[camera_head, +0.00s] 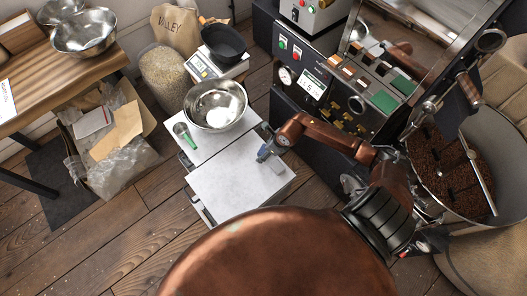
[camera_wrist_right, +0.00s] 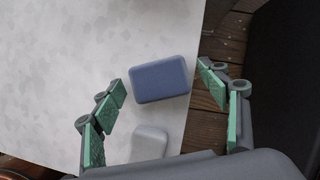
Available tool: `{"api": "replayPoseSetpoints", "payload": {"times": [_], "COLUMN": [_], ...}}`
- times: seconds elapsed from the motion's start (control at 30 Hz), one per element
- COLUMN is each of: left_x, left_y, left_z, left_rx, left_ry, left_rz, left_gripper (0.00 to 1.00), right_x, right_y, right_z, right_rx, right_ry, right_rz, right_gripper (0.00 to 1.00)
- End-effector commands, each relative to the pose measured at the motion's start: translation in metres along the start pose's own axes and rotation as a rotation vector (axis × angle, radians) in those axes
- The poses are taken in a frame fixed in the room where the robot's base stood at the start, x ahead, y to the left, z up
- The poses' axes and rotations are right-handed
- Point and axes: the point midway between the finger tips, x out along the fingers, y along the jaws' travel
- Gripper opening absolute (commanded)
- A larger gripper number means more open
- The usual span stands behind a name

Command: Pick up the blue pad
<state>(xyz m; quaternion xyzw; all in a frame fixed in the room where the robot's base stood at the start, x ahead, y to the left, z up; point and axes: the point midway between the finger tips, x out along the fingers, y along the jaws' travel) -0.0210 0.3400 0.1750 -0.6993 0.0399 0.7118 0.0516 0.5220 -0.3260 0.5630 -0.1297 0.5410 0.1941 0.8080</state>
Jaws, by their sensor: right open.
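The blue pad (camera_wrist_right: 160,79) is a rounded block lying on the pale grey worktop (camera_wrist_right: 50,80), near its edge, in the right wrist view. My right gripper (camera_wrist_right: 164,91) is open, with its green-padded fingers on either side of the pad and gaps showing between them and it. The gripper appears to hold nothing. In the head view my right arm reaches over the white worktop (camera_head: 232,188), and the blue pad (camera_head: 264,153) shows small by the gripper, partly hidden. My left gripper is not in view.
A light grey rounded block (camera_wrist_right: 150,140) lies beside the blue pad, nearer the wrist. A metal bowl (camera_head: 216,106), a green-ended tool (camera_head: 184,133) and a scale (camera_head: 201,66) stand farther back. The roaster (camera_head: 330,70) rises to the right.

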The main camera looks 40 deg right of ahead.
Motion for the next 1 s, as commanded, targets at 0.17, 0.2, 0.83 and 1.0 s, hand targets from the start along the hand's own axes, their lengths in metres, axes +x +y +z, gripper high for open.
{"api": "replayPoseSetpoints", "payload": {"times": [0.17, 0.2, 0.83, 1.0], "left_x": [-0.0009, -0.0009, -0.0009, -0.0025], "left_y": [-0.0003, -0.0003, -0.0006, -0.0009], "left_z": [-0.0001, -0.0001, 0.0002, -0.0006], "left_rx": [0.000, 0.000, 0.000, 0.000], "left_ry": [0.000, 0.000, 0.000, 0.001], "left_rz": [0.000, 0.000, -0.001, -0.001], "left_gripper": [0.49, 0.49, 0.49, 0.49], "right_x": [-0.0015, -0.0015, -0.0015, -0.0053], "right_y": [-0.0002, -0.0002, -0.0002, -0.0003], "right_z": [0.0008, 0.0008, 0.0005, 0.0022], "right_rx": [0.000, 0.000, 0.000, 0.000], "right_ry": [-0.001, -0.001, -0.001, -0.002], "right_rz": [-0.001, 0.000, 0.000, -0.001], "right_gripper": [0.65, 0.63, 0.30, 0.30]}}
